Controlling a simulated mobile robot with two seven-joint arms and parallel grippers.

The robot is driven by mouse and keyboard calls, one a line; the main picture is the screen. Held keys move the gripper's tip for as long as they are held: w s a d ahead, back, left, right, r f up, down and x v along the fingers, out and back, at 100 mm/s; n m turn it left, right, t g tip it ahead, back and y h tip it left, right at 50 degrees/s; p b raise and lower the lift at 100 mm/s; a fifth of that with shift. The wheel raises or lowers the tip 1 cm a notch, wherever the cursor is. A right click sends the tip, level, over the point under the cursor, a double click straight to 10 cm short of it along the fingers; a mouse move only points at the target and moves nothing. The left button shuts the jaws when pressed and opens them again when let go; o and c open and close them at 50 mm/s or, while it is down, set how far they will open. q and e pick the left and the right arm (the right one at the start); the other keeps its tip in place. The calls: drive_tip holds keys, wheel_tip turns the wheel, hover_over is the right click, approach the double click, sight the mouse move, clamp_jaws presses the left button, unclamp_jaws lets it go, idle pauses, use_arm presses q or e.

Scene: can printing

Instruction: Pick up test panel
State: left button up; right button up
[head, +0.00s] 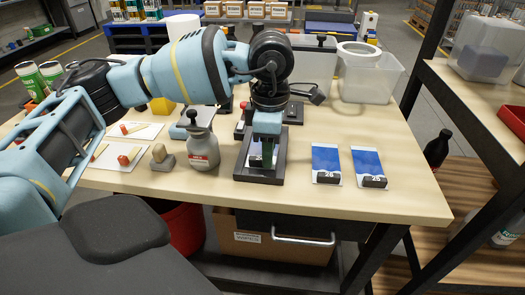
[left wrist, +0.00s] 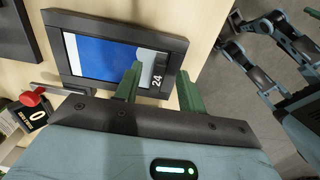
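A test panel (left wrist: 95,55), blue and white with a black block marked 24 on its end, lies in a dark frame (left wrist: 55,28) on the bench. The head view shows the frame (head: 240,174) near the bench's front edge, with the panel mostly hidden under my left gripper (head: 262,155). In the left wrist view my left gripper (left wrist: 160,72) is open. Its green fingers stand on either side of the black block, one over the panel and one near the frame's outer edge. I cannot tell whether they touch anything. My right gripper does not show.
Two blue-and-white panels (head: 326,158) (head: 368,162) with black blocks lie right of the frame. Clear bins (head: 370,78) stand behind. The front right bench corner is clear.

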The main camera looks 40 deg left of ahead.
use_arm(q)
wheel_tip(320, 180, down, 2)
clamp_jaws()
idle(0.4)
wheel_tip(320, 180, up, 10)
idle(0.5)
